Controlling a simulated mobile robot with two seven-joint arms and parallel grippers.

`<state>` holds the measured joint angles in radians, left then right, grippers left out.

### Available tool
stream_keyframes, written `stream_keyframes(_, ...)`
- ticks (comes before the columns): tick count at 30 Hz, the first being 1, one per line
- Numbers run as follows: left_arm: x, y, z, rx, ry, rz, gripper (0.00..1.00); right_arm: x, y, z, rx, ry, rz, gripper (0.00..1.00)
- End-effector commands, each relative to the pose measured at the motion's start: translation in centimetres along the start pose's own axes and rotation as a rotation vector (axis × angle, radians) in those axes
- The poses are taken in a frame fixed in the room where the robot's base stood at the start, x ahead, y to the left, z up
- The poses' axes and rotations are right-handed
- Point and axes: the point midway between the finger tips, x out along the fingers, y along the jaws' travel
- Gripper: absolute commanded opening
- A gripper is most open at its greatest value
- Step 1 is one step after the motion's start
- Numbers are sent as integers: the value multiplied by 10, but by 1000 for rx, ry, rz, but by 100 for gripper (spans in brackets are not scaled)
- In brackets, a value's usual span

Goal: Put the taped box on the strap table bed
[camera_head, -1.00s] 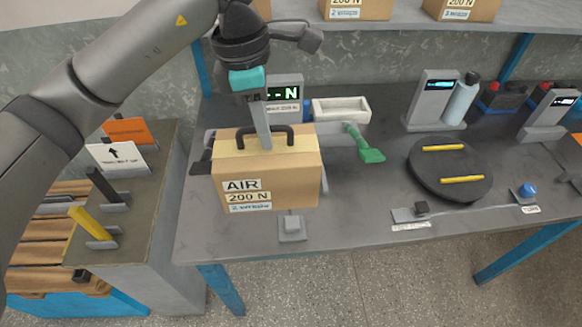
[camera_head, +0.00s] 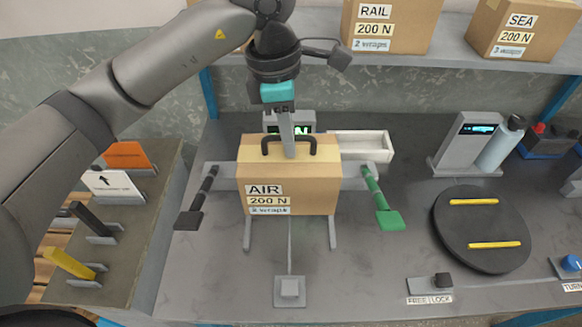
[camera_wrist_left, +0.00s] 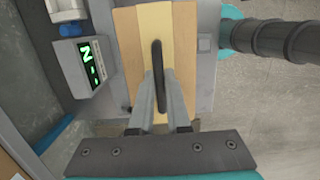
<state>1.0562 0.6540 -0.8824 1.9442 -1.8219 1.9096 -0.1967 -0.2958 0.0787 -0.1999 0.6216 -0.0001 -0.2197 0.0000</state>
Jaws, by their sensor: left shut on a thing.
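The taped box (camera_head: 290,185) is a cardboard box with a pale tape strip on top, a dark handle, and labels reading AIR and 200 N. My left gripper (camera_head: 289,153) is shut on the handle from above. In the left wrist view, the fingers (camera_wrist_left: 157,95) straddle the handle over the box top (camera_wrist_left: 184,40). The strap table (camera_head: 355,183) is a grey frame with a black lever on the left and a green lever on the right. The box covers its middle; I cannot tell whether the box touches the bed. My right gripper is not in view.
A display (camera_head: 300,122) and a white tray (camera_head: 362,146) stand behind the box. A grey pedal-like block (camera_head: 290,291) is in front. A black turntable (camera_head: 482,229) with yellow bars is at right. More boxes (camera_head: 392,25) sit on the shelf above.

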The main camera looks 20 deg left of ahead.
Motion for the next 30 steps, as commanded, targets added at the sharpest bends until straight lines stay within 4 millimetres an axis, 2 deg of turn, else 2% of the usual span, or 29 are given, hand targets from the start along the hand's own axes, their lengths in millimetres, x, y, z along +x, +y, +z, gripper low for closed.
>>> stream_keyframes(6, 47, 0, -6, -2, -2, 0, 0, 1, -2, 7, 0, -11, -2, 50)
stream_keyframes(15, 109, 0, -13, -1, -4, 2, 0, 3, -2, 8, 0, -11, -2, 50)
stream_keyframes(19, 125, 1, -14, 0, -4, 4, 0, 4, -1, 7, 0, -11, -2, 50)
stream_keyframes(26, 136, 1, -15, 1, -6, 5, 0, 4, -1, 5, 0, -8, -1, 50)
stream_keyframes(30, 149, 1, -17, 0, -4, 4, 0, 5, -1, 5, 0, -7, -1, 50)
